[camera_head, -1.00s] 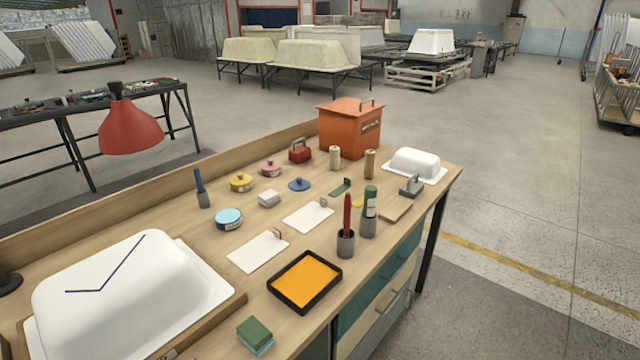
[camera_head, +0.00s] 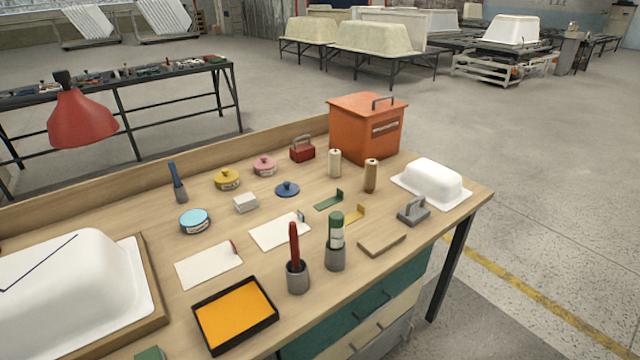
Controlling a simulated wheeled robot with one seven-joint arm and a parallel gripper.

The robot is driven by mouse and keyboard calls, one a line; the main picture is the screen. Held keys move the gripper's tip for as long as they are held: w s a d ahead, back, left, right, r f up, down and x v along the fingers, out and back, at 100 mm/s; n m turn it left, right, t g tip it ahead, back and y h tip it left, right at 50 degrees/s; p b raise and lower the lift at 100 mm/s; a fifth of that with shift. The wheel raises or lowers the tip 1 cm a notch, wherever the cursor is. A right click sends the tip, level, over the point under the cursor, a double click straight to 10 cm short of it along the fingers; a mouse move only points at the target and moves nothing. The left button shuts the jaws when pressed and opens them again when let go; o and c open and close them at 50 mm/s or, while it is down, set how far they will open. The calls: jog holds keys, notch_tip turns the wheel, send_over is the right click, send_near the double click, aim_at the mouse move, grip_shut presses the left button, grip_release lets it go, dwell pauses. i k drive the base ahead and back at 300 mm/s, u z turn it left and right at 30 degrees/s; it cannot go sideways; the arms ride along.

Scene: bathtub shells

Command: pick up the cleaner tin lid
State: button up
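A blue round lid with a knob (camera_head: 287,189) lies loose on the wooden bench, near its middle. A round tin with a light blue top and pale label (camera_head: 194,222) stands to its left, with no knob on it. A yellow tin (camera_head: 227,180) and a pink tin (camera_head: 264,167) stand behind, each with a knobbed lid on. The labels are too small to read, so I cannot tell which is the cleaner tin; the blue lid is the only one lying apart from a tin. My gripper is not in view.
An orange box (camera_head: 365,130) is behind. A red lamp (camera_head: 82,118) hangs at left.

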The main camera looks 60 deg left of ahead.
aim_at(287, 189)
jog(key=i, duration=2)
jog(key=u, duration=3.3)
jog(key=i, duration=1.05)
